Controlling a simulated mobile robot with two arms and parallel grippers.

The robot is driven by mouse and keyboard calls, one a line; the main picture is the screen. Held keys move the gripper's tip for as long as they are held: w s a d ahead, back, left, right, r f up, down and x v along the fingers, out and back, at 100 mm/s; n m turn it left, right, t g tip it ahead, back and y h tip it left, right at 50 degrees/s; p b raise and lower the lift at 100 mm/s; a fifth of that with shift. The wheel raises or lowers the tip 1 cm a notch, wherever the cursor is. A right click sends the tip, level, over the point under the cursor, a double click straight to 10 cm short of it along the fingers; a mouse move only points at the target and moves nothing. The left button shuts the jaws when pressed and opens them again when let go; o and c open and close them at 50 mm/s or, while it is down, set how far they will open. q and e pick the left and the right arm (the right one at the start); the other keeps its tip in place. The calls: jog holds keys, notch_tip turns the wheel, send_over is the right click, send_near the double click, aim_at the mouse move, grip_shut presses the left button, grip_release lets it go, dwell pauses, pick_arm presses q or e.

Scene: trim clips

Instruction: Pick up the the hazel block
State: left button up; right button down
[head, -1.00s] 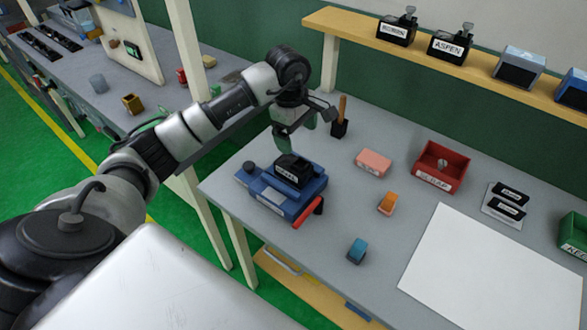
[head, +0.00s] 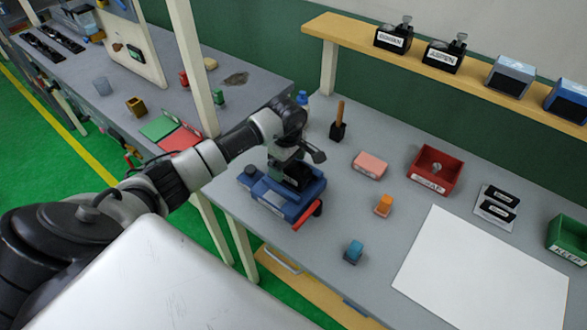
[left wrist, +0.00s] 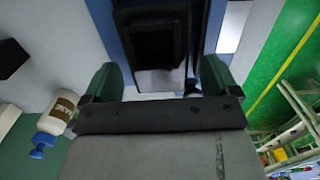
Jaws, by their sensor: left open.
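The hazel block, a black block (head: 300,173), sits on the blue vise (head: 287,206) near the left edge of the table. Its label is hidden by my gripper in the head view. My left gripper (head: 283,171) is right over the block and partly covers it. In the left wrist view, the green fingers of my left gripper (left wrist: 159,75) are open, one on each side of the dark block (left wrist: 160,45). Whether they touch it I cannot tell. My right gripper is not in view.
A red-orange handle (head: 308,214) sticks out from the vise. A pink block (head: 369,164), an orange block (head: 384,205), a blue block (head: 354,250) and a red SCRAP bin (head: 435,170) stand to the right. Labelled blocks sit on the shelf (head: 470,83). A white sheet (head: 485,270) lies at right.

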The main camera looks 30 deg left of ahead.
pick_arm(q)
jog(key=shift+f, duration=0.15)
jog(key=shift+c, duration=0.3)
jog(key=c, duration=0.9)
jog(key=shift+c, duration=0.6)
